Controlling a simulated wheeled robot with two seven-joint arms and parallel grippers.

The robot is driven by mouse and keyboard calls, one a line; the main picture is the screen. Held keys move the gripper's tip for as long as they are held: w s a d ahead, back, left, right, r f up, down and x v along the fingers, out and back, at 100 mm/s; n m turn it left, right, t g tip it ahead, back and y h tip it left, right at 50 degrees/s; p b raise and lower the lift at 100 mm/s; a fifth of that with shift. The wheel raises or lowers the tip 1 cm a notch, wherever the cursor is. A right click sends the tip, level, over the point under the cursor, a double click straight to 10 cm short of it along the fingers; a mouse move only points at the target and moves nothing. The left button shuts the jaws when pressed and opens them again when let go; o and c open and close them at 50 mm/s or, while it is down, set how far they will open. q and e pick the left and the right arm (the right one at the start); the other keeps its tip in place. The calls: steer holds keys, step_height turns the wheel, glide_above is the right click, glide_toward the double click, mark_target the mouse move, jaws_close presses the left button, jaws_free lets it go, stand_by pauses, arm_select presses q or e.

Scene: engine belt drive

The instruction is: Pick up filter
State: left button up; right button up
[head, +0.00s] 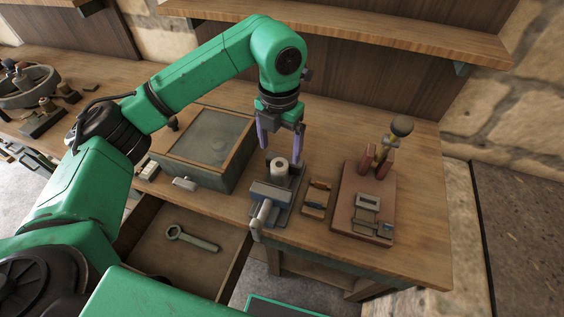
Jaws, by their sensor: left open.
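A small white cylinder with a dark hole in its top, which looks like the filter (279,170), stands upright behind the blue-grey vise on the workbench. My left gripper (280,150) comes down from above with its fingers pointing down. It is open, and its two purple-grey fingers are spread to either side above the white cylinder. No contact with it shows. The cylinder's lower part is hard to make out against the vise. My right gripper is not in view.
The blue-grey vise (270,194) is at the bench's front edge. A lidded box (207,138) stands left of it. A red-brown board (352,215) with fixtures lies to the right. An open drawer (160,249) holds a wrench (192,238). A shelf (340,38) runs above.

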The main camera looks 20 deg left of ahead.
mark_target(280, 164)
arm_select(q)
steer(key=f, duration=0.2)
steer(key=f+p, duration=0.1)
steer(key=shift+s+f, duration=0.25)
steer(key=f+p, duration=0.1)
steer(key=f, duration=0.1)
steer(key=f+p, duration=0.2)
steer(key=f, duration=0.1)
steer(key=shift+w+f, duration=0.35)
steer(key=shift+w, duration=0.05)
steer(key=shift+s+a+f, duration=0.1)
steer(key=shift+f, duration=0.3)
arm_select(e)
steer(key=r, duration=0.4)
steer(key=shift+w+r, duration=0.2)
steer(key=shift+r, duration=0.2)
arm_select(q)
jaws_close()
